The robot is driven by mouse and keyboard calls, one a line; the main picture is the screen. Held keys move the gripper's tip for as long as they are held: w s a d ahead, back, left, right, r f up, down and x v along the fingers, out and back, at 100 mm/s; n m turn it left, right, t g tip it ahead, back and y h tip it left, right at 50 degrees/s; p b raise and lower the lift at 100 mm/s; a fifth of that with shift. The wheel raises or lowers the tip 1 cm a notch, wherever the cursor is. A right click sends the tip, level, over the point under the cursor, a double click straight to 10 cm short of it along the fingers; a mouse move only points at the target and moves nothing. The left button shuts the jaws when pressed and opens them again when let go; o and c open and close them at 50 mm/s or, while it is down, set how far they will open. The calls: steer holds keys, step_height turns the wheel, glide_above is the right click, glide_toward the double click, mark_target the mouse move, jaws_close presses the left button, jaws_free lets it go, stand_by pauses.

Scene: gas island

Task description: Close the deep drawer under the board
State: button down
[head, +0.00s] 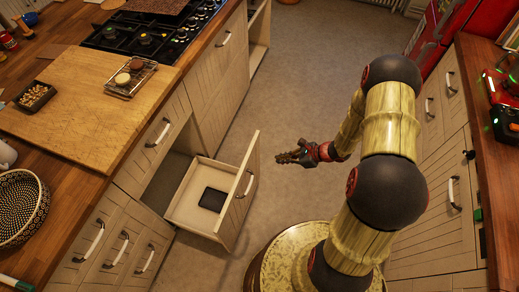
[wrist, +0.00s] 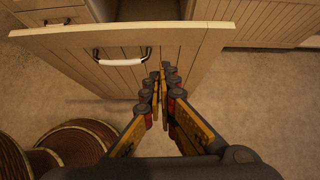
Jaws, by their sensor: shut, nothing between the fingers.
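The deep drawer (head: 236,196) under the wooden board (head: 75,105) is pulled out of the island. Its cream front panel stands over the floor, and a dark flat item (head: 212,199) lies inside. Its white handle (head: 246,184) is on the outer face. My gripper (head: 283,157) is shut and empty, in front of the drawer and past its far end in the head view. In the wrist view, my gripper (wrist: 161,80) points toward the drawer front (wrist: 190,55), right of the drawer handle (wrist: 122,57). I cannot tell whether the fingertips touch the panel.
A gas hob (head: 150,38), a rack with two round items (head: 131,76), a nut tray (head: 36,97) and a patterned basket (head: 20,207) are on the island. Grey floor (head: 300,90) lies clear between.

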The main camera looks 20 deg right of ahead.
steer(key=b, duration=0.4)
glide_toward(249, 161)
steer(key=shift+x, duration=2.35)
